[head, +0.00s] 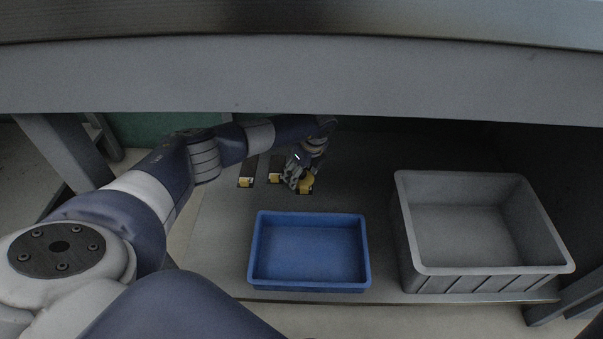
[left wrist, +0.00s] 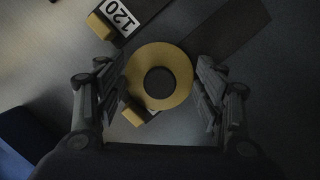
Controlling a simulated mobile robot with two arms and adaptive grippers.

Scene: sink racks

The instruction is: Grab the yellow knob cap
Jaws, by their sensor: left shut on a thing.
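The yellow knob cap (left wrist: 178,77) is a round yellow ring with a dark round centre, seen from above in the left wrist view. My left gripper (left wrist: 160,88) is shut on it, one finger at each side. In the head view the cap (head: 306,184) shows as a small yellow shape under my left gripper (head: 299,180), low over the shelf and partly covered by the fingers. Whether it touches the surface below is unclear. My right gripper is not in view.
Dark strips with yellow ends, one (head: 245,182) at left, lie beside the gripper. A label reading 120 (left wrist: 118,17) sits on one. An empty blue tray (head: 310,287) and an empty grey bin (head: 490,271) stand nearer. A grey beam (head: 300,75) crosses above.

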